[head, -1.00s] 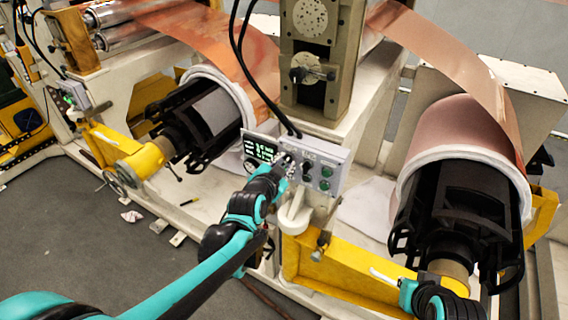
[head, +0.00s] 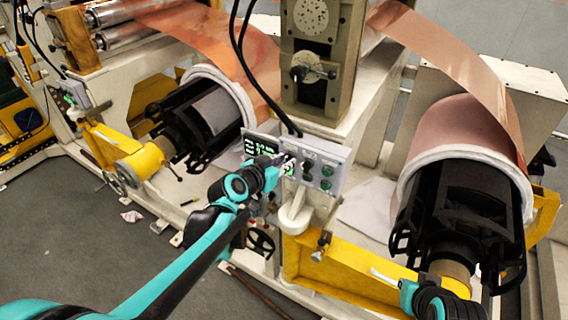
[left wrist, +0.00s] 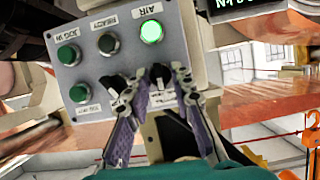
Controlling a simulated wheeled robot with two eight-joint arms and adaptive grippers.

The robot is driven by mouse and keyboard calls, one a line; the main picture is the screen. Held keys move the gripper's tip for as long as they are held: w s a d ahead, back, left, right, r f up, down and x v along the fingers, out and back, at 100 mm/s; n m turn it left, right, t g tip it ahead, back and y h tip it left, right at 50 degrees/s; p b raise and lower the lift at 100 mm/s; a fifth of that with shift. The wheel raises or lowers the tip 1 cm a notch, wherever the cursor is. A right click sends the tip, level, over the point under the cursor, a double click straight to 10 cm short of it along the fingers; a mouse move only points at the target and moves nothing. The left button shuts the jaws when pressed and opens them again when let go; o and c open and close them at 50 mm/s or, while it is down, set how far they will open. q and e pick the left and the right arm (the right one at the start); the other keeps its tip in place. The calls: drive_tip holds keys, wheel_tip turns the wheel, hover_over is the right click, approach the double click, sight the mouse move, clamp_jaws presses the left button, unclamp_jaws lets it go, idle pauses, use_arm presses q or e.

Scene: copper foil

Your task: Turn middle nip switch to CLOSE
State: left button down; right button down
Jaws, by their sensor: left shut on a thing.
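The grey control panel (head: 322,165) stands in the middle of the head view, and its face fills the upper left of the left wrist view (left wrist: 85,75). In the left wrist view my left gripper (left wrist: 160,84) has its two purple fingers on either side of a black switch knob (left wrist: 159,73) and is shut on it. The label at the knob is partly covered, so I cannot read its name or setting. In the head view my left gripper (head: 284,162) reaches the panel's left part. The right gripper is not seen; only part of that arm shows at bottom right.
A lit green AIR button (left wrist: 151,32), several unlit buttons and a dark knob (left wrist: 118,83) sit close to the fingers. A display screen (head: 260,147) adjoins the panel. Black cables (head: 262,90) hang above it. A yellow beam (head: 340,273) and copper foil roll (head: 455,135) stand to the right.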

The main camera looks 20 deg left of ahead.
use_arm(q)
drive_tip(key=n+h+b, duration=0.1)
drive_tip(key=n, duration=0.1)
drive_tip(key=n+h+b, duration=0.1)
drive_tip(key=n, duration=0.1)
drive_tip(key=shift+a+f+g+h, duration=0.1)
drive_tip(key=shift+a+g+h, duration=0.1)
drive_tip(key=shift+g+h, duration=0.1)
drive_tip(key=shift+b, duration=0.3)
idle(0.3)
drive_tip(key=c, duration=1.7)
unclamp_jaws()
drive_tip(key=v, duration=1.2)
